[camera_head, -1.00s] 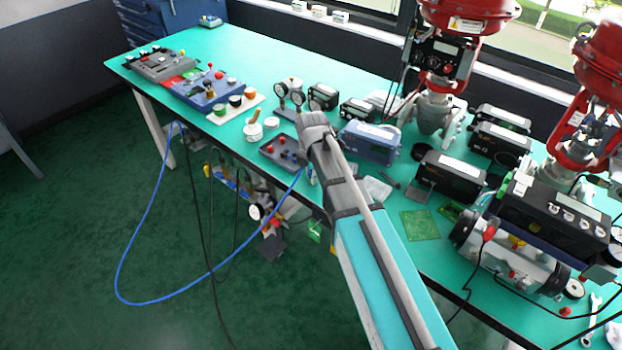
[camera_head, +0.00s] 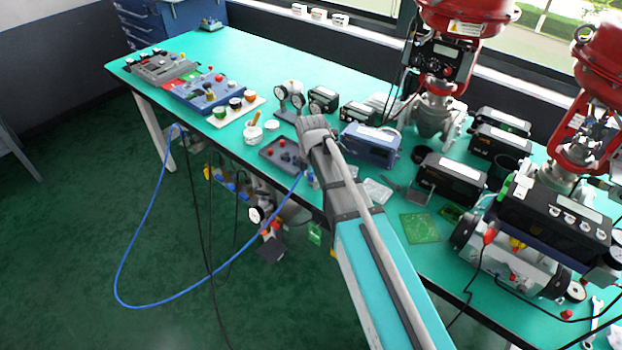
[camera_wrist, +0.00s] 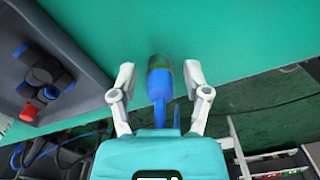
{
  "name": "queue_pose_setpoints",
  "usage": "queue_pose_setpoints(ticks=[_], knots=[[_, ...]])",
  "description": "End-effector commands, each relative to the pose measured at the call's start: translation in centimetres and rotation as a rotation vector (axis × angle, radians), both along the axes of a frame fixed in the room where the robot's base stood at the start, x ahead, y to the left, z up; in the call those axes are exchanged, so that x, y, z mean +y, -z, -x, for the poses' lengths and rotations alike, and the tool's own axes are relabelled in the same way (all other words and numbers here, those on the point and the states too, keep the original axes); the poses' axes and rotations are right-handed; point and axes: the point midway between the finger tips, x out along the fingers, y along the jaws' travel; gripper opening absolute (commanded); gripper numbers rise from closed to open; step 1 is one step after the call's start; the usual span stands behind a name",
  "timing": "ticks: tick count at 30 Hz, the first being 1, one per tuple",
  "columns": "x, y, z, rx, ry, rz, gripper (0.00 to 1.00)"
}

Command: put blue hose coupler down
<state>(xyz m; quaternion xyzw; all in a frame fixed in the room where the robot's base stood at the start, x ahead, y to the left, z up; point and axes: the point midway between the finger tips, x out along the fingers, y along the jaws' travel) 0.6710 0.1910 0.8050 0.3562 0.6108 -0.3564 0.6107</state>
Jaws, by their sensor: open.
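The blue hose coupler (camera_wrist: 159,78) shows in the wrist view, with a grey-green tip and a blue body. It appears to rest on the teal bench top near the front edge. My gripper (camera_wrist: 158,76) is open, with one pale finger on each side of the coupler and a visible gap to both. The coupler's rear end runs down toward the gripper's palm, which hides part of it. The blue hose (camera_head: 243,244) loops below the bench and rises toward my wrist.
A dark grey tray (camera_wrist: 75,38) with blue, black and red fittings lies just left of the gripper; the head view shows it too (camera_head: 268,155). The bench (camera_wrist: 230,35) is bare ahead and right of the coupler. Gauges, boxes and red-topped valves crowd the bench's back and right.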

Motion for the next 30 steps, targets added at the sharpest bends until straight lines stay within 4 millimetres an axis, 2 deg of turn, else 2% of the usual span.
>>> queue_pose_setpoints(ticks=[11,30], knots=[[0.0,-1.3,0.0,0.000,0.000,0.000,0.62],[0.0,-6.4,0.0,0.000,-0.001,0.000,0.62]])
